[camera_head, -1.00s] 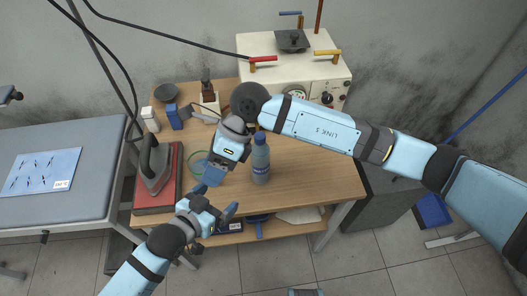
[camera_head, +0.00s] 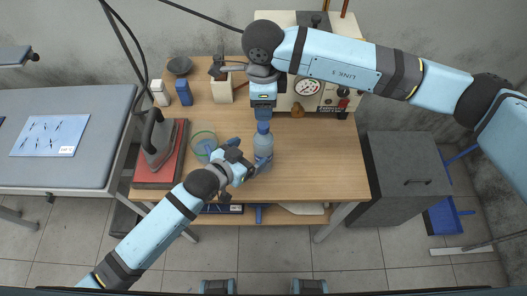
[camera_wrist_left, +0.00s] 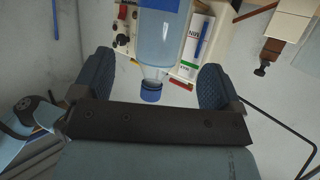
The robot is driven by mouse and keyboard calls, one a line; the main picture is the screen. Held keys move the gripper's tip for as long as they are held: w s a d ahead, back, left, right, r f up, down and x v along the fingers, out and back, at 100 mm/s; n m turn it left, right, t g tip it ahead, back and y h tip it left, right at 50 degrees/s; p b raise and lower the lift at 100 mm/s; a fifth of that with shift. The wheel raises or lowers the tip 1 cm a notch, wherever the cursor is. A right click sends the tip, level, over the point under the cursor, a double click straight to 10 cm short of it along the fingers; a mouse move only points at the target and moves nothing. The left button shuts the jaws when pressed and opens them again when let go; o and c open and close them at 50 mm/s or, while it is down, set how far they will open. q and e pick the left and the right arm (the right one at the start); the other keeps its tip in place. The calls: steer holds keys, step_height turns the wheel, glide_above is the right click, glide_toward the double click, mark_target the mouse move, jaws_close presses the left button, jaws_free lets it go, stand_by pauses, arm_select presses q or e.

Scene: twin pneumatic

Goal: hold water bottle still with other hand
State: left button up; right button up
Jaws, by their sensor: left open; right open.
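The clear water bottle (camera_head: 263,153) with a blue label and blue cap (camera_head: 263,127) stands upright on the wooden table (camera_head: 310,170). My left gripper (camera_head: 243,163) is open beside the bottle's left side. In the left wrist view the bottle (camera_wrist_left: 163,42) appears upside down, between the two dark blue fingers of the open left gripper (camera_wrist_left: 153,82); I cannot tell whether either finger touches it. My right gripper (camera_head: 263,110) points down just above the cap, open. Its fingertips look close to the cap, and the exact gap is unclear.
A clothes iron (camera_head: 156,135) stands on a red-topped board (camera_head: 162,165) at the table's left. A green ring with a blue item (camera_head: 203,145) lies left of the bottle. A cream machine with a gauge (camera_head: 307,87) stands behind. The table right of the bottle is clear.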

mark_target(257, 148)
arm_select(q)
steer(key=x, duration=0.7)
steer(key=shift+w, duration=0.1)
steer(key=shift+c, duration=0.4)
